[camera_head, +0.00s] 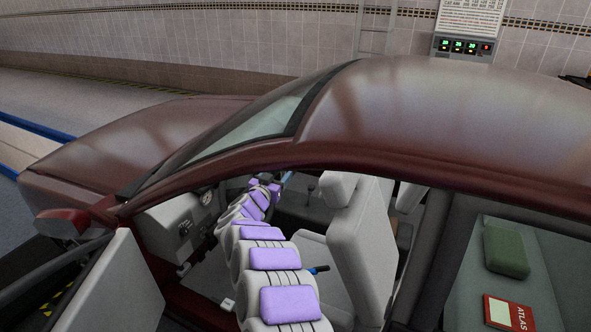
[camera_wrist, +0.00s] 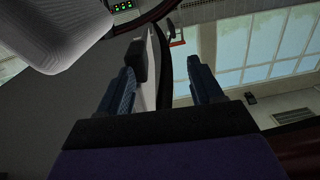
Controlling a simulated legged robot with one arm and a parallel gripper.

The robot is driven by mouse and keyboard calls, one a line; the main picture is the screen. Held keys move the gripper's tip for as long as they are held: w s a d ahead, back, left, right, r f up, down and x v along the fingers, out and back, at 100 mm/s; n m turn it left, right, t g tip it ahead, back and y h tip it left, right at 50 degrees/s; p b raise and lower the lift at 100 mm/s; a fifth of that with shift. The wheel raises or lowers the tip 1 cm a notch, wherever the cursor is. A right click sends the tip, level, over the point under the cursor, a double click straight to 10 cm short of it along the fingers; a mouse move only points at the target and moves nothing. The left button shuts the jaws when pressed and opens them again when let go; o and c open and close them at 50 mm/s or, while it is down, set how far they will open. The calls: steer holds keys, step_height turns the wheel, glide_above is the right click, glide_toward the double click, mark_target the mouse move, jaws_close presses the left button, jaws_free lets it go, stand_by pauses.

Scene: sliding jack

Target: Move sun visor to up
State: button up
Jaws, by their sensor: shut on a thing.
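The sun visor is hard to make out; in the wrist view a pale panel (camera_wrist: 150,80) seen nearly edge-on, beside a dark block (camera_wrist: 139,60), lies between my fingers and appears to be the visor. My gripper (camera_wrist: 163,80) is shut on it, with one dark blue finger on each side. In the head view my gripper (camera_head: 287,178) is inside the car, just under the front edge of the roof near the windshield. The roof hides the visor there, so its tilt cannot be told.
The dark red car roof (camera_head: 440,120) lies close above my arm. My arm enters through the open front door (camera_head: 125,285). A pale front seat (camera_head: 358,240) stands right of it, the dashboard (camera_head: 180,225) left. A green bag (camera_head: 505,252) and red book (camera_head: 510,314) lie at the rear.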

steer(key=a+f+p+v, duration=0.1)
steer(key=a+p+v, duration=0.1)
steer(key=v, duration=1.5)
steer(key=shift+w+f, duration=0.3)
steer(key=shift+f, duration=0.1)
stand_by(0.8)
